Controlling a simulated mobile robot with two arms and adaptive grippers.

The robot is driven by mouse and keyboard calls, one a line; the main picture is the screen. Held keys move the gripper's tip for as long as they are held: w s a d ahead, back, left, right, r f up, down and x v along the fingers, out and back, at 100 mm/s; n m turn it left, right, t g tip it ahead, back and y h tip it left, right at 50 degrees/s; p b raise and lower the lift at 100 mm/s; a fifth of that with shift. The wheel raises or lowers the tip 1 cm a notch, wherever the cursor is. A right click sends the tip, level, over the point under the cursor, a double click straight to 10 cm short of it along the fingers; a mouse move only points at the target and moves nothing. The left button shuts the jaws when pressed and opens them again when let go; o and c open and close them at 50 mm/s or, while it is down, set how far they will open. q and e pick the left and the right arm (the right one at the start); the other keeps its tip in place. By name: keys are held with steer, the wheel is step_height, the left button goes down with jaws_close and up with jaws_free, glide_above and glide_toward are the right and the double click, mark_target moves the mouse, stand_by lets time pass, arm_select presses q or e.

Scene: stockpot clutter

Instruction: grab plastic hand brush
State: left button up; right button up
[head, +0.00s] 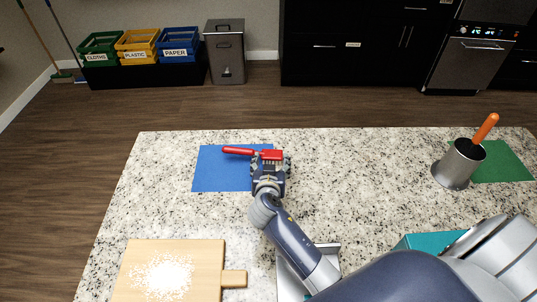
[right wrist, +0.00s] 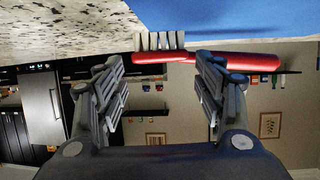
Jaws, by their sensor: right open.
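The red plastic hand brush (head: 238,151) lies on the blue mat (head: 215,175) at the counter's far side, its handle pointing left. My right gripper (head: 271,165) is at the brush's head end, on the mat's right part, and partly hides the mat. In the right wrist view the brush (right wrist: 150,56) shows white bristles and a red handle. My right gripper (right wrist: 162,75) is open there, with the bristle end across the gap between its fingertips and the handle running past the right finger. No grip on the brush shows. My left gripper is not in view.
A metal pot (head: 453,168) with an orange-handled tool stands by a green mat (head: 505,163) at right. A cutting board (head: 200,250) with white crumbs lies front left. A teal object (head: 430,241) and a pale item (head: 290,280) are partly hidden by my arm. The counter's middle right is clear.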

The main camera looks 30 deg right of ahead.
mark_target(272, 155)
steer(key=p+x, duration=0.1)
steer(key=x, duration=0.2)
steer(key=shift+w+d, duration=0.2)
steer(key=shift+w, duration=0.15)
steer(key=shift+w+d+f, duration=0.25)
steer(key=shift+w+f, duration=0.1)
steer(key=shift+w, duration=0.05)
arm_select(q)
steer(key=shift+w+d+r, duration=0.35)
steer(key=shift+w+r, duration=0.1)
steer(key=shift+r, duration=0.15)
arm_select(e)
steer(key=c, duration=0.8)
